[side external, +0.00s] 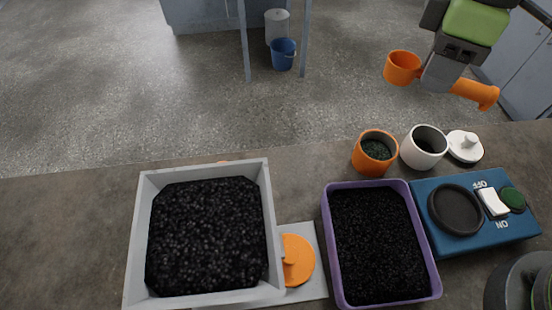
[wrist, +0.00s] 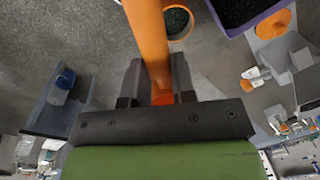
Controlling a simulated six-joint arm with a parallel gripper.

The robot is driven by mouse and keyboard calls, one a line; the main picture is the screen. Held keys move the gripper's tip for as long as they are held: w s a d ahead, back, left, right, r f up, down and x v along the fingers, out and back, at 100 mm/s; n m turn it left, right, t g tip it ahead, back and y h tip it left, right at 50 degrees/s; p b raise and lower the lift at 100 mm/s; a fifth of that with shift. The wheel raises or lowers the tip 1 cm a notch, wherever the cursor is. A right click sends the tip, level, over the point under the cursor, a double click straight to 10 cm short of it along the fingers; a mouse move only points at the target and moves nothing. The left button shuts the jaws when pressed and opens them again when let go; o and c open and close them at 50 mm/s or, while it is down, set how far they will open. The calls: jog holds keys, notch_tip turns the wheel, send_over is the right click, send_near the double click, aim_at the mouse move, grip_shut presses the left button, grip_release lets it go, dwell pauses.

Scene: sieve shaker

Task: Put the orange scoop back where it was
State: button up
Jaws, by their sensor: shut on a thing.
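The orange scoop (side external: 403,68) is in the air at the upper right of the side view, above and behind the table's far edge. Its round cup is left of my gripper (side external: 440,76) and its handle end sticks out to the right. My gripper is shut on the handle between cup and end. In the wrist view the orange handle (wrist: 148,45) runs up between the fingers of my gripper (wrist: 155,85); the scoop's cup is not clearly seen there. No marked resting place for the scoop is identifiable.
On the table stand an orange cup (side external: 361,158) of dark green grains, a white cup (side external: 411,157), a white lid (side external: 465,150), a purple tray (side external: 330,230) and a grey tray (side external: 270,215) of black grains, an orange disc (side external: 300,260) and a blue switch box (side external: 480,240).

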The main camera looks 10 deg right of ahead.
jog(key=s+a+f+m+t, duration=0.1)
jog(key=a+m+t, duration=0.1)
jog(key=a+m, duration=1.75)
jog(key=shift+m, duration=0.25)
jog(key=f, duration=1.3)
jog(key=shift+s+d+f, duration=0.25)
jog(key=shift+a+f, duration=0.1)
jog(key=shift+f, duration=0.1)
jog(key=shift+a, duration=1.85)
jog(key=shift+f, duration=0.5)
jog(key=shift+f, duration=0.1)
jog(key=o, duration=0.8)
